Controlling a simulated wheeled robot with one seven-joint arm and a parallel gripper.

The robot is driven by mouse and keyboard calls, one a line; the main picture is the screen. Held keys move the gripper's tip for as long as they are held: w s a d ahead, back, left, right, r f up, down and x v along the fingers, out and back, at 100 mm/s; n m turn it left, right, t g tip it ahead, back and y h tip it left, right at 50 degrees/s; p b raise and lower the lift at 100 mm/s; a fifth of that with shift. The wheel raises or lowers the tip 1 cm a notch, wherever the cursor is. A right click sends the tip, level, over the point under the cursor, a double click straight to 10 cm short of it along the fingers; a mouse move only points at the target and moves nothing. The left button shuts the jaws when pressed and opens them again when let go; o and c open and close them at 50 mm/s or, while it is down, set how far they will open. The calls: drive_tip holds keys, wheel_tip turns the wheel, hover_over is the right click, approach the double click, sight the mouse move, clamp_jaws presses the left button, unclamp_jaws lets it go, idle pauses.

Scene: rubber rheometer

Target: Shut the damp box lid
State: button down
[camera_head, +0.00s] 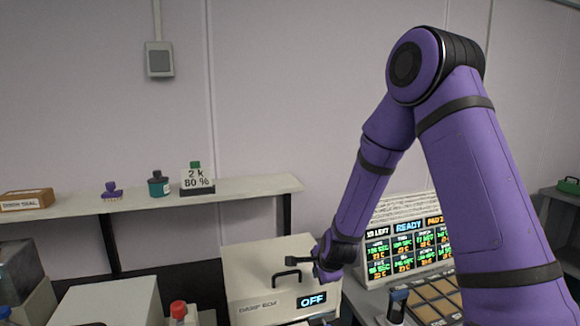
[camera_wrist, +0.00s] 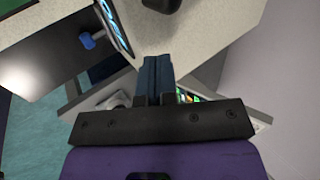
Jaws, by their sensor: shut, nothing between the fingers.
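The damp box (camera_head: 250,309) is a pale beige box below the wall shelf, with its name and a lit OFF display on its front. Its lid (camera_head: 255,262) is a pale panel with a dark handle (camera_head: 287,280). I cannot tell whether the lid sits fully down. In the wrist view my gripper (camera_wrist: 155,70) is shut and empty. The beige box surface (camera_wrist: 185,40) lies beyond the fingers, with the display (camera_wrist: 117,24) and a dark part at the top edge.
A rheometer console (camera_head: 400,240) with a READY screen stands at the right, with a sample tray (camera_head: 435,305) before it. A shelf (camera_head: 150,203) with small items runs along the wall. A pale box (camera_head: 105,305) and a red-capped bottle (camera_head: 178,310) stand at the left.

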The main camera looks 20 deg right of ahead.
sight(318, 285)
drive_tip(key=f, duration=0.3)
drive_tip(key=shift+s+f, duration=0.15)
drive_tip(key=shift+s, duration=0.2)
drive_tip(key=shift+s+f, duration=0.15)
